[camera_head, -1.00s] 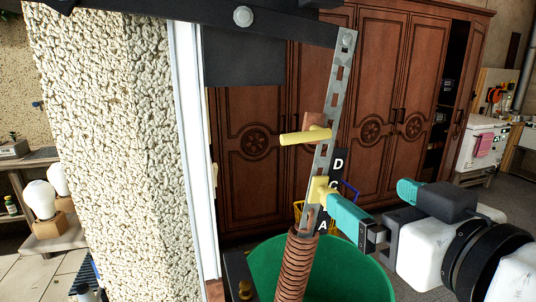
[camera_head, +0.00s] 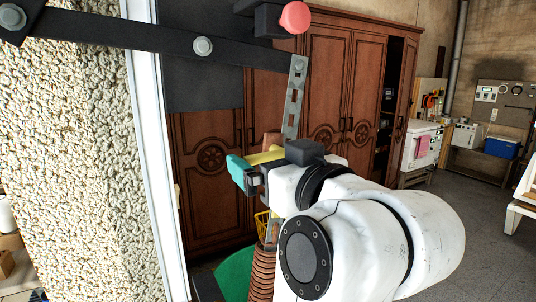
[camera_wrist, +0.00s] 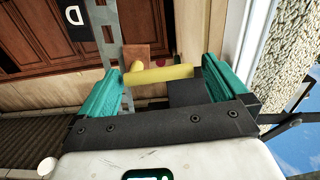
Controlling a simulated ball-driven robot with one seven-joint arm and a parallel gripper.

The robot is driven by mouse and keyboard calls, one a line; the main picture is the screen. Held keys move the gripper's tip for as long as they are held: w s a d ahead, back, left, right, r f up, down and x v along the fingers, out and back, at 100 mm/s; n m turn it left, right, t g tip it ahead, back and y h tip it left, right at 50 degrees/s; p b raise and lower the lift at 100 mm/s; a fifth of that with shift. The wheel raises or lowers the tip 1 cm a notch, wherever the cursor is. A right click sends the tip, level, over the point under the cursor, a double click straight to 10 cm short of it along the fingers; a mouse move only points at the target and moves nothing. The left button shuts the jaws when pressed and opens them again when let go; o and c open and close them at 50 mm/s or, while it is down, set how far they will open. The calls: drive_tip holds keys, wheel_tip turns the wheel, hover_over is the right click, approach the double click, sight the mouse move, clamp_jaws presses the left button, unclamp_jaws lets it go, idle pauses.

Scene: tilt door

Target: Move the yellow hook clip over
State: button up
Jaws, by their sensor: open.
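The yellow hook clip (camera_wrist: 160,75) is a rod with a short knob, beside a brown block (camera_wrist: 136,52) on the perforated metal strip (camera_wrist: 112,42). In the wrist view the rod lies across the gap between the teal fingers of my gripper (camera_wrist: 162,82). My gripper is open, with a finger at either end of the rod. In the head view the clip (camera_head: 266,156) shows partly behind my gripper (camera_head: 240,170), and the metal strip (camera_head: 294,95) rises above it.
A dark bar (camera_head: 120,36) runs to the strip's top, with a pink knob (camera_head: 294,17) above it. A white frame (camera_head: 150,150) and a rough stone wall (camera_head: 75,150) stand left. A green bin (camera_head: 235,275) and a coiled spring (camera_head: 262,284) are below. A wooden cabinet (camera_head: 340,80) stands behind.

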drive_tip(key=shift+w+a, duration=0.2)
drive_tip(key=shift+w, duration=0.05)
drive_tip(key=shift+c, duration=0.5)
drive_tip(key=c, duration=0.9)
drive_tip(key=shift+o, duration=0.2)
